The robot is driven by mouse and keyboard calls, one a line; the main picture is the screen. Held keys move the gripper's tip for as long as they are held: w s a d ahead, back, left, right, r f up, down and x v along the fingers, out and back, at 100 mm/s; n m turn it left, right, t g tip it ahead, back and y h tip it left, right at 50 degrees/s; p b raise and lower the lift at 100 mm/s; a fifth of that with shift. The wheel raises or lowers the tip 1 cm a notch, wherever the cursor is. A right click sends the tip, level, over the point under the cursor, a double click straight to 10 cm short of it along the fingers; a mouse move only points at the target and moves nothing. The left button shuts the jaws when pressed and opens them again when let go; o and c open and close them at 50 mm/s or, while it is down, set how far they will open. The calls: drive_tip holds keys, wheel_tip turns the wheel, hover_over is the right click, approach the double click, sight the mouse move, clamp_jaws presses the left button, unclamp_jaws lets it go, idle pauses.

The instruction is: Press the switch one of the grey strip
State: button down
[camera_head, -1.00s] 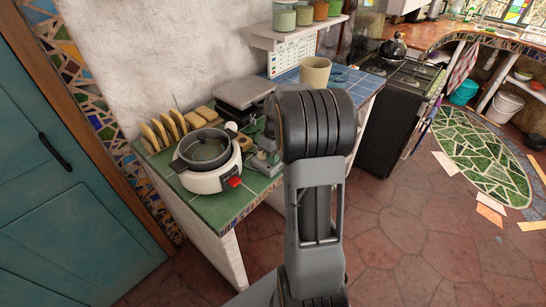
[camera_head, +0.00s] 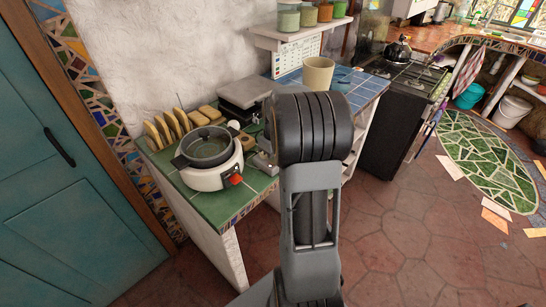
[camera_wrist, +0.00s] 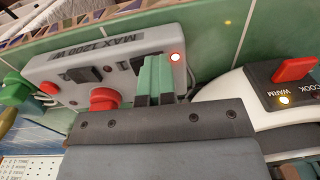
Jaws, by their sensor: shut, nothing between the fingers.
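The grey strip (camera_wrist: 125,42) lies on the green tiles in the wrist view, marked "MAX 1200 W". It bears dark rocker switches; one (camera_wrist: 85,74) is in plain view. Another, beside a "1" mark, is partly hidden behind my fingertips. A small red-white lamp (camera_wrist: 176,57) glows at the strip's end. My gripper (camera_wrist: 157,62) is shut and empty, its green fingers over that end of the strip. I cannot tell whether the tips touch the switch. In the head view my arm hides most of the strip and the gripper.
A white cooker (camera_head: 211,177) stands close by; its red lever (camera_wrist: 295,69) and lit "WARM" lamp are just right of my gripper. A red plug or knob (camera_wrist: 103,98) is on the strip's near side. A bread rack (camera_head: 167,128) and beige pot (camera_head: 318,74) stand on the counter.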

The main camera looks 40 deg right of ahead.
drive_tip(key=shift+s+d+f, duration=0.1)
drive_tip(key=shift+f, duration=0.1)
drive_tip(key=shift+d+r, duration=0.1)
drive_tip(key=shift+d, duration=0.6)
drive_tip(key=shift+r+p, duration=0.1)
drive_tip(key=shift+p, duration=0.2)
drive_tip(key=shift+r, duration=0.3)
wheel_tip(320, 180, up, 13)
drive_tip(key=p, duration=0.2)
drive_tip(key=shift+w+d+r, duration=0.2)
drive_tip(key=shift+d, duration=0.05)
